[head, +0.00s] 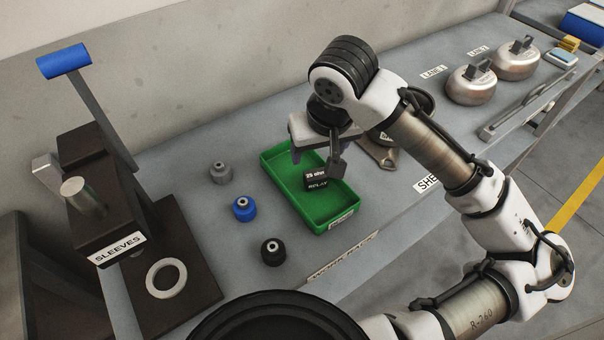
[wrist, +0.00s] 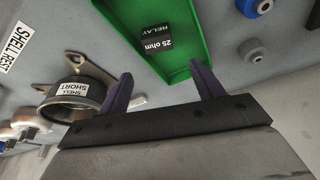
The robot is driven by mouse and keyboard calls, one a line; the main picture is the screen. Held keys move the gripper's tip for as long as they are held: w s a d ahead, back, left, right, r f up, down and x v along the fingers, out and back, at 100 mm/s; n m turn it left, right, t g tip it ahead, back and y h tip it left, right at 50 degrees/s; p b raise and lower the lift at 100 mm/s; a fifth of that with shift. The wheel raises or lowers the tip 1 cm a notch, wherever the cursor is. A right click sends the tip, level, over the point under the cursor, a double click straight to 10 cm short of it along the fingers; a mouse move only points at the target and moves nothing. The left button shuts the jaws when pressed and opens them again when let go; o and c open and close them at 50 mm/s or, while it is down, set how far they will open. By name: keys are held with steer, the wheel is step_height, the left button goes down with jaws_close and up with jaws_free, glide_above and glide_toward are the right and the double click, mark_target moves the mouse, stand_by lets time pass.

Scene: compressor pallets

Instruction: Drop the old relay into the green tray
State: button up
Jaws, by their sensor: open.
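The old relay (head: 318,180) is a small black block with white "25 ohm" and "RELAY" labels. It lies within the outline of the green tray (head: 340,219), near the tray's middle. The wrist view shows the relay (wrist: 156,38) against the inside of the tray (wrist: 109,8), past my fingertips. My gripper (head: 317,164) is over the tray, close to the relay. In the wrist view my gripper (wrist: 161,76) has its fingers apart with nothing between them. I cannot tell whether the relay rests fully flat on the tray floor.
Grey (head: 221,172), blue (head: 244,208) and black (head: 273,251) knobs stand left of the tray. A sleeve press (head: 103,210) stands at the far left. A metal shell (wrist: 72,98) and two silver compressors (head: 471,84) (head: 517,59) are to the right.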

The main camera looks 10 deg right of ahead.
steer(key=v, duration=1.3)
steer(key=shift+r, duration=0.4)
steer(key=shift+s, duration=0.15)
